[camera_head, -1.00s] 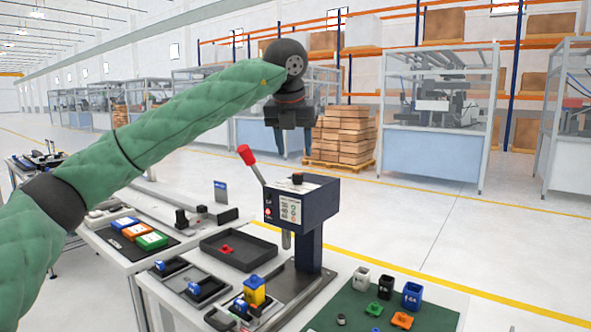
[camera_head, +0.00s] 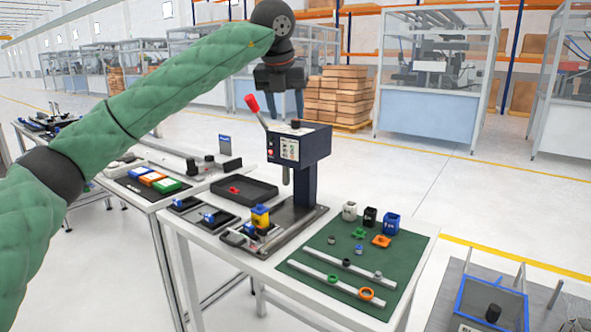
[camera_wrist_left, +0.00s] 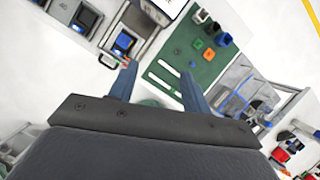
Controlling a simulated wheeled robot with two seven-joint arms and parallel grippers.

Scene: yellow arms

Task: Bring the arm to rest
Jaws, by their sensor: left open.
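My left arm, in a green quilted sleeve, reaches in from the left in the head view and bends down at a dark wrist. My left gripper (camera_head: 282,104) hangs with its fingers down, behind and above the dark press (camera_head: 297,143) with the red-tipped lever. In the left wrist view the two fingers of the left gripper (camera_wrist_left: 157,88) stand wide apart. Nothing is between them; the white table and green mat show below. My right gripper is not in view.
The white table (camera_head: 205,243) holds the press, a black tray (camera_head: 262,190) and a green mat (camera_head: 395,248) with small parts. A side table (camera_head: 130,195) stands left. A blue-edged bin (camera_head: 490,300) is at lower right.

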